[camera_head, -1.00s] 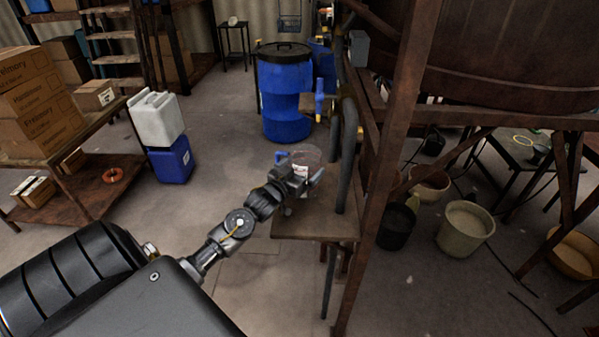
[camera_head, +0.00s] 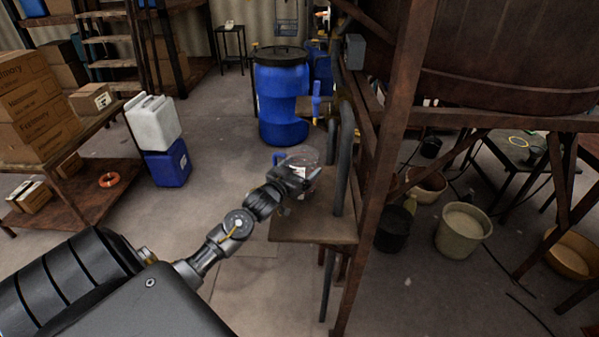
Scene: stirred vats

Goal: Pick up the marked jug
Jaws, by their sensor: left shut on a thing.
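The jug (camera_head: 309,155) is clear, with a blue part at its left and a pale label low on its side. It is at the small brown table (camera_head: 313,230) beside the rusty frame. My left gripper (camera_head: 302,177) is shut on the jug and hides much of its lower part. I cannot tell whether the jug touches the table top. My right gripper is not in view.
Grey upright pipes (camera_head: 344,160) and a rusty post (camera_head: 376,190) stand close right of the jug. A blue drum (camera_head: 281,100) stands behind. White and blue canisters (camera_head: 155,122) are stacked at left. The floor between is clear.

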